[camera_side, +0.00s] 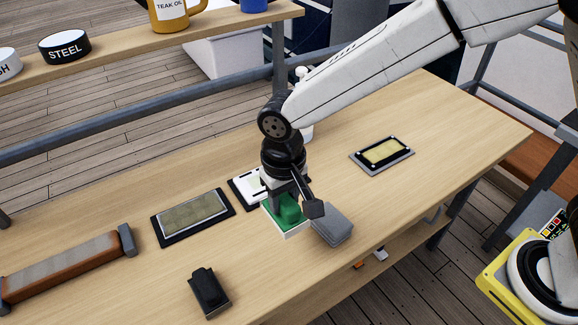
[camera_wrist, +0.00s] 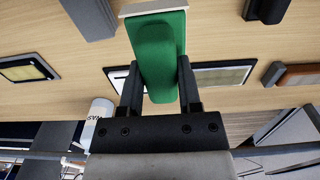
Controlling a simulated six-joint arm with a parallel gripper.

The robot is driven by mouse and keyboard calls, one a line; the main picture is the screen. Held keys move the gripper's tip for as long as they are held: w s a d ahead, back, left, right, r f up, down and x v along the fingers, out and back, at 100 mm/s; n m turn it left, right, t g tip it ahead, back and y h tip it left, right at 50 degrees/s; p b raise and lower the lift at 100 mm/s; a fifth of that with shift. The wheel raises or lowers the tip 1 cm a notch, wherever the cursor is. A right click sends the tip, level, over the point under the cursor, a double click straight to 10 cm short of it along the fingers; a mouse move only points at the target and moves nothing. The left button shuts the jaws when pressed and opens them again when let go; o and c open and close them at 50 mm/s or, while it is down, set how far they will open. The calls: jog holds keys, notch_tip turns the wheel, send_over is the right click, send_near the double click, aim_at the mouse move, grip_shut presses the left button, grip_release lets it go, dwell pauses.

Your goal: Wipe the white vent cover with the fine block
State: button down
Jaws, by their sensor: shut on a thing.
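My gripper (camera_side: 285,200) is shut on a green block (camera_side: 290,222) with a pale base. In the wrist view the same green block (camera_wrist: 160,50) stands between the two fingers of my gripper (camera_wrist: 159,82). No label marking it as fine can be read. The white vent cover (camera_side: 240,187), a white plate with dark slots on a dark base, lies on the table just behind the block. My gripper and the block hide much of it. In the wrist view it is mostly hidden behind the block and fingers. I cannot tell whether the block touches the cover.
A grey block (camera_side: 333,226) lies close right of the held block. A black block (camera_side: 208,292) stands at the front. A framed mesh panel (camera_side: 193,217) lies left, a yellow panel (camera_side: 384,151) right, and a long brown block (camera_side: 70,265) far left.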

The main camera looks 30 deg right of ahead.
jog(key=w+d+f, duration=0.1)
jog(key=w, duration=0.9)
jog(key=w+d+f, duration=0.1)
jog(key=w+f, duration=0.1)
jog(key=w, duration=0.8)
jog(key=shift+f, duration=0.15)
jog(key=shift+a+f, duration=0.1)
jog(key=shift+f, duration=3.25)
jog(key=shift+d+f, duration=0.5)
jog(key=shift+f, duration=0.2)
jog(key=shift+d, duration=4.9)
jog(key=shift+a, duration=5.45)
notch_tip(320, 180, up, 8)
jog(key=shift+r, duration=0.15)
